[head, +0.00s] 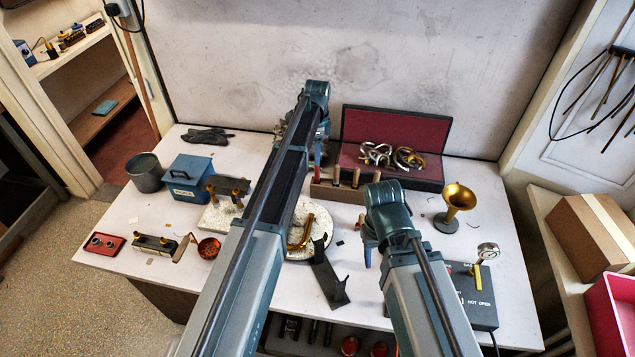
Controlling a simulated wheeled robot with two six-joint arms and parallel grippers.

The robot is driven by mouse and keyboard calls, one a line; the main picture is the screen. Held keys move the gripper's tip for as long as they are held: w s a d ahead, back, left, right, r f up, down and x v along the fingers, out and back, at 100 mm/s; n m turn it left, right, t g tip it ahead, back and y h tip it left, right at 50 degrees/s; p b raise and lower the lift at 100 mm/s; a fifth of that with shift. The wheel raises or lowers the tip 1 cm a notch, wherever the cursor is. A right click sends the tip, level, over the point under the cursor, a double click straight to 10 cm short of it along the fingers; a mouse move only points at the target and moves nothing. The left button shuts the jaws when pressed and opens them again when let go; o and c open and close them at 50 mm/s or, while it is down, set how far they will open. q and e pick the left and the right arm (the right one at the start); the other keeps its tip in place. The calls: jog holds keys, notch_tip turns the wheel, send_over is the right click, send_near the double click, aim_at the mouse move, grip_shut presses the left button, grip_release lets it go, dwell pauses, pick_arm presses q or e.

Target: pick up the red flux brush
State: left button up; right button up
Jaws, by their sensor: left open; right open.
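More tool handles (356,178) stand in the rack. Behind it is an open red-lined case (390,130). A brass horn bell (458,200) and a dark control box (475,298) stand right. A blue box (188,180), grey bucket (145,172) and copper pan (208,248) stand left.

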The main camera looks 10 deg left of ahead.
pick_arm(q)
jog(key=b, duration=0.4)
send_near(317, 183)
jog(key=shift+w+f, duration=0.2)
jog(key=shift+w, duration=0.05)
jog(key=shift+f, duration=0.1)
jog(key=f+b, duration=0.5)
jog(key=shift+w+a+f, duration=0.1)
jog(key=shift+w, duration=0.1)
grip_shut()
